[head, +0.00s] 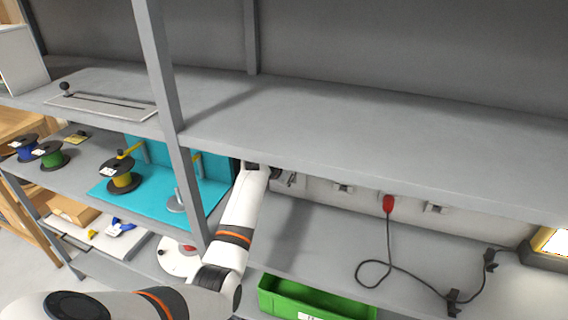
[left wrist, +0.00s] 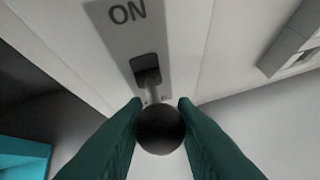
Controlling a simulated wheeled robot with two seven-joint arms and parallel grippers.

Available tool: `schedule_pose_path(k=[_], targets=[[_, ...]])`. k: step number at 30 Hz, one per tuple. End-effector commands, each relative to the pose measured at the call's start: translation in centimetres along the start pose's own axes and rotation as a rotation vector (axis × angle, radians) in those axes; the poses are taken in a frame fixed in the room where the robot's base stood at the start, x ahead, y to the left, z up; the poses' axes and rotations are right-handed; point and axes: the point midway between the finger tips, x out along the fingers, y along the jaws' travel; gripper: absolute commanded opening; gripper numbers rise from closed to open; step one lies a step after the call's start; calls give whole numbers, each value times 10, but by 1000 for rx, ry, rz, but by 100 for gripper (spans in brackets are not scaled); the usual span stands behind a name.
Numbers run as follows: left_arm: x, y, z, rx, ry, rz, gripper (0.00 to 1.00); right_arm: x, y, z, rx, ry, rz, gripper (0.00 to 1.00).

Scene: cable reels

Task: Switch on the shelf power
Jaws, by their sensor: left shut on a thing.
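The power switch is a lever in a dark slot (left wrist: 147,70) on a white panel (left wrist: 190,40), with "ON" printed beyond the slot in the left wrist view. The lever ends in a dark round knob (left wrist: 160,128). My left gripper (left wrist: 160,115) is shut on this knob, with one green finger on either side. The lever's stem runs from the slot toward the knob, on the side away from "ON". In the head view my left gripper (head: 287,179) reaches under the upper shelf to the panel and mostly hides the switch. My right gripper is not in view.
The upper shelf (head: 350,120) hangs close above my left arm, and a grey post (head: 170,110) stands left of it. A red plug (head: 388,203) with a black cable sits right along the white strip. A green crate (head: 310,300) and reels (head: 122,180) are nearby.

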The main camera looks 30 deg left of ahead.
Motion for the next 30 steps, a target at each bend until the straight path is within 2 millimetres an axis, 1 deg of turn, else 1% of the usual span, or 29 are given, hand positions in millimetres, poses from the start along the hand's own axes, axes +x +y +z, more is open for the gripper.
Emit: schedule_pose_path(k=[1,9,25,26,27,29,30], targets=[[-4,2,6,-1,28,-6,2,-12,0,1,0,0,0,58],[-4,2,8,-11,117,-30,2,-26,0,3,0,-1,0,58],[-2,2,7,-13,138,-37,2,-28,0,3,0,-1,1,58],[-2,2,7,-13,138,-37,26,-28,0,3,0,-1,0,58],[-2,2,7,-13,138,-37,33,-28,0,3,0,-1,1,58],[-2,2,7,-13,138,-37,42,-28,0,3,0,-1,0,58],[-2,2,8,-13,138,-37,46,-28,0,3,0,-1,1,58]])
